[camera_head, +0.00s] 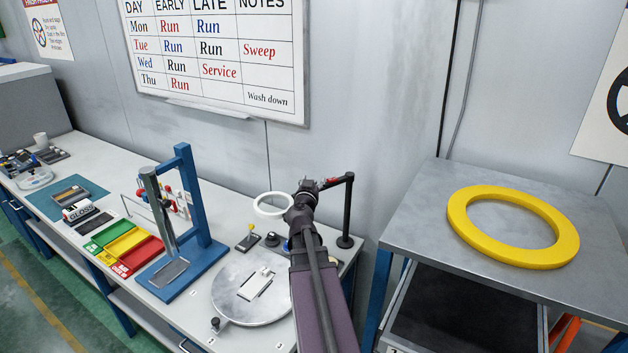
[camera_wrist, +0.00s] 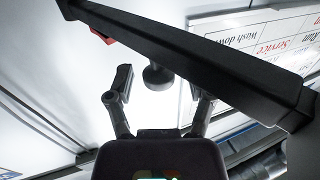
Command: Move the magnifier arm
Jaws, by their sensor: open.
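The magnifier has a white ring (camera_head: 260,207) and a dark jointed arm (camera_head: 340,180) with a red part, on a black post (camera_head: 346,215) at the bench's back right. My gripper (camera_head: 306,186) is open beside the ring, close to the red part; it partly hides the linkage between ring and arm. In the wrist view the dark magnifier arm (camera_wrist: 200,55) crosses diagonally beyond my open fingers (camera_wrist: 163,92). A round dark knob (camera_wrist: 158,78) shows between the fingertips. I cannot tell whether either finger touches it.
A round metal plate (camera_head: 228,300) and a blue press frame (camera_head: 200,200) stand left of my arm. Red, yellow and green trays (camera_head: 125,243) lie further left. A yellow ring (camera_head: 515,220) lies on the grey table (camera_head: 445,185) at right. The wall is close behind.

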